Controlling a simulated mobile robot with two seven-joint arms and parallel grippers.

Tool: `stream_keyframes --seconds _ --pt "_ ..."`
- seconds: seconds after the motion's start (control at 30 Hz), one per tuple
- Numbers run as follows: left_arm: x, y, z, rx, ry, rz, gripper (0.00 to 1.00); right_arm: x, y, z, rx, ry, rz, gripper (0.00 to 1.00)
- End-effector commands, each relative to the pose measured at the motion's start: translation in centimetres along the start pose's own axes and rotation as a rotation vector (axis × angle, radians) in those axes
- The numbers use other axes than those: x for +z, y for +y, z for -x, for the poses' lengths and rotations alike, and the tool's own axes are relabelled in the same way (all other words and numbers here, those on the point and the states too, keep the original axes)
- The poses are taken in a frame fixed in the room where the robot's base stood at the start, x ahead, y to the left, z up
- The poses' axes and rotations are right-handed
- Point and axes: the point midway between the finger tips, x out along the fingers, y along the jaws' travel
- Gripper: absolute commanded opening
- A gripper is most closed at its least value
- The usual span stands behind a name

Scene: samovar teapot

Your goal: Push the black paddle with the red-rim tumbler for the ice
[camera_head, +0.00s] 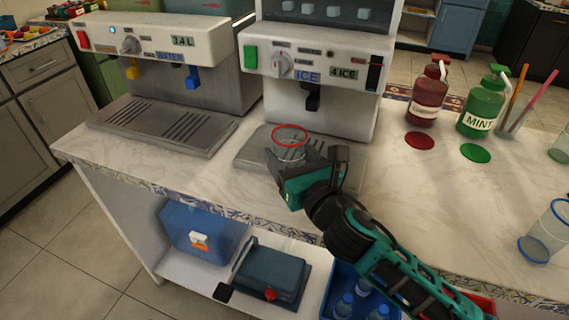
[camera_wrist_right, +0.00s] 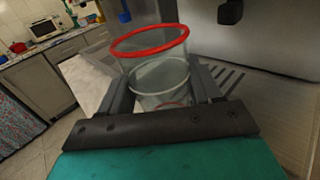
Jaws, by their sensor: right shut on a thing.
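The red-rim tumbler (camera_head: 290,141) is clear, with a red ring at its mouth, and it is upright. My right gripper (camera_head: 296,158) is shut on it, above the ice machine's drip tray, in front of and below the black paddle (camera_head: 312,100). In the right wrist view the tumbler (camera_wrist_right: 155,62) stands between the two fingers, and the black paddle (camera_wrist_right: 230,12) shows at the top right. The tumbler looks empty and apart from the paddle. Whether its base touches the tray is hidden. My left gripper is not in view.
The ice machine (camera_head: 318,70) has a green switch and a dial. A water dispenser (camera_head: 165,60) stands left of it. Red (camera_head: 428,92) and green (camera_head: 484,103) syrup bottles and a blue-rim tumbler (camera_head: 546,232) are at the right. The counter (camera_head: 190,175) is clear in front.

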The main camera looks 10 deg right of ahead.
Motion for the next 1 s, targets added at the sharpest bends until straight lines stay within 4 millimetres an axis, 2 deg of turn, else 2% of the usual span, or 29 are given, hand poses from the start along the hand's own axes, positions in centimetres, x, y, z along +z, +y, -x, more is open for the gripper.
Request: stream_keyframes --seconds 0.53,0.7,1.0 --pt "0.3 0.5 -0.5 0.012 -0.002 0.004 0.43 0.1 -4.9 -4.6 -0.002 -0.002 0.002 0.33" --pt "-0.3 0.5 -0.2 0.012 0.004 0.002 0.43 0.5 -6.2 -5.8 -0.002 -0.001 0.004 0.33" --pt "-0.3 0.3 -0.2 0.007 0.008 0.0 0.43 0.4 -7.1 -6.8 0.0 -0.003 0.001 0.33"
